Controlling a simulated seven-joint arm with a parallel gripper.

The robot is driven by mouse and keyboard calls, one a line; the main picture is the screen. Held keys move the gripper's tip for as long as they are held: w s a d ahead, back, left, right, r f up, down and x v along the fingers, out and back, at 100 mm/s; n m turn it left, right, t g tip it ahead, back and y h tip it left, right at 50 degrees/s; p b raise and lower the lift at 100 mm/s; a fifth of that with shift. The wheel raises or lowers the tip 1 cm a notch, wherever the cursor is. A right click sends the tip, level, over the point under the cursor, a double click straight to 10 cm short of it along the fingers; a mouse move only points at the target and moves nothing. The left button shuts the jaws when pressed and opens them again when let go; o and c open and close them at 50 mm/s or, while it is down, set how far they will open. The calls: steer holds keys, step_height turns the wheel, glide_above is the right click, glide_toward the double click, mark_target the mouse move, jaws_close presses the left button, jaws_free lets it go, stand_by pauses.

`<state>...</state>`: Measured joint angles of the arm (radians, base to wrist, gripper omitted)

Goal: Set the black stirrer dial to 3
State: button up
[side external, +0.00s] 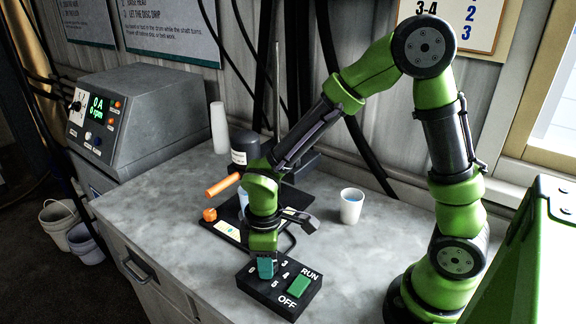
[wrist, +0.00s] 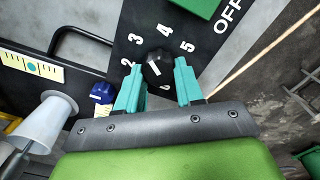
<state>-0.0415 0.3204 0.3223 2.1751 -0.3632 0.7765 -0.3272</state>
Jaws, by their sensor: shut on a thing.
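The black stirrer dial (wrist: 154,60) shows in the wrist view on a black control box (wrist: 130,22), with a short white mark on its top. Numbers 2, 3, 4 and 5 are legible around it; other markings are partly covered by my fingers. I cannot tell which number the mark points to. My gripper (wrist: 158,78) has its two teal fingers on either side of the dial, shut on it. In the side view my gripper (side external: 266,268) points down onto the control box (side external: 262,293) and hides the dial.
A green switch (side external: 299,287) between RUN and OFF sits right of the dial. A white cup (side external: 351,206) stands behind on the grey bench (side external: 180,240). A lit meter box (side external: 150,118) is at left.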

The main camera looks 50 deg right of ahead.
steer(key=shift+r+n, duration=0.1)
steer(key=shift+n, duration=1.1)
steer(key=o, duration=1)
steer(key=shift+o, duration=0.2)
step_height(320, 180, up, 17)
